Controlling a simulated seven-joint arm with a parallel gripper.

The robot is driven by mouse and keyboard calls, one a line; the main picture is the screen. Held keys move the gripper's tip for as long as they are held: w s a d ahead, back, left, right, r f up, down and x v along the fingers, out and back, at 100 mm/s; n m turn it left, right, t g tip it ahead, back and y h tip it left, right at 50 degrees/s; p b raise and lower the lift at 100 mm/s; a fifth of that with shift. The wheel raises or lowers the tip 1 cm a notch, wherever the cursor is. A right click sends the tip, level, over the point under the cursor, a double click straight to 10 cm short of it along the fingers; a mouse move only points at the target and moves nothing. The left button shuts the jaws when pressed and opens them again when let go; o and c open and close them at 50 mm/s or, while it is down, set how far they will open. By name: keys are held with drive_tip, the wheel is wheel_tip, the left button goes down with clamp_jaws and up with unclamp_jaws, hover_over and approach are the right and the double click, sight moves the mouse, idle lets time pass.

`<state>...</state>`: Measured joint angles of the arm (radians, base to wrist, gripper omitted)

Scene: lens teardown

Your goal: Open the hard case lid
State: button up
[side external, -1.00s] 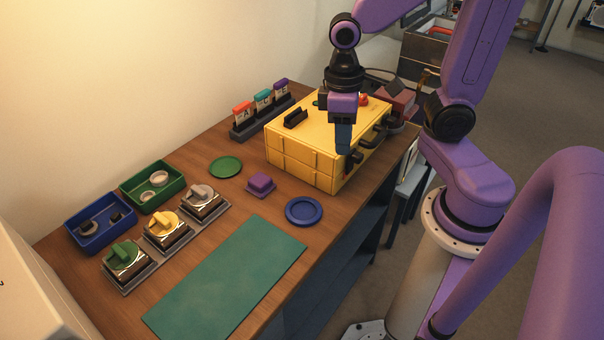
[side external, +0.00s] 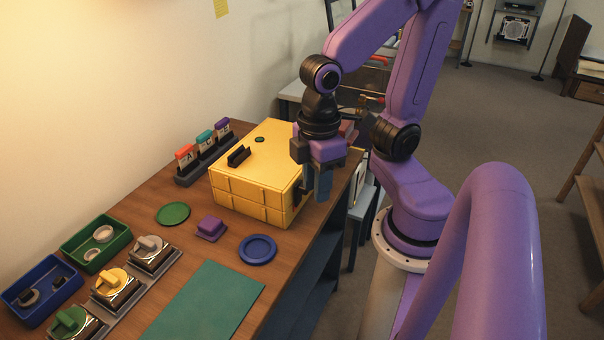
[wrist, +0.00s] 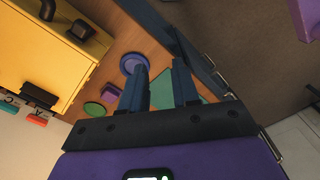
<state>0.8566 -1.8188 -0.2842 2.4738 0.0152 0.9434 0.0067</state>
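The yellow hard case (side external: 262,172) stands on the wooden table with its lid down and a black handle (side external: 239,155) on top. In the wrist view the case (wrist: 50,45) is at upper left, with black fittings (wrist: 80,30) on it. My gripper (side external: 323,195) is just right of the case's latch side, near the table's front edge, pointing down. In the wrist view its two blue fingers (wrist: 161,82) are apart with nothing between them. It appears clear of the case. The latch side is mostly hidden behind my gripper in the side view.
A blue plate (side external: 258,249), a purple block (side external: 210,229) and a green disc (side external: 173,214) lie in front of the case. A green mat (side external: 205,303) lies near the front. A stool (side external: 362,215) stands beside the table.

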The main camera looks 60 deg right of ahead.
drive_tip(key=w+d+r+m+g+y, duration=0.2)
drive_tip(key=w+d+r+m, duration=0.1)
drive_tip(key=w+d+m, duration=1.1)
drive_tip(key=s+d+r+m+t+y, duration=0.2)
drive_tip(key=s+d+m+t, duration=0.2)
drive_tip(key=s+d+m, duration=0.8)
drive_tip(key=w+a+f, duration=0.1)
drive_tip(key=f, duration=0.4)
drive_tip(key=w+a+f+m, duration=0.1)
drive_tip(key=w+a+f, duration=0.1)
drive_tip(key=f, duration=0.3)
drive_tip(key=w+a+f+m, duration=0.1)
drive_tip(key=a+f, duration=0.1)
drive_tip(key=f, duration=0.3)
drive_tip(key=shift+w+f, duration=0.3)
drive_tip(key=shift+f, duration=0.05)
clamp_jaws()
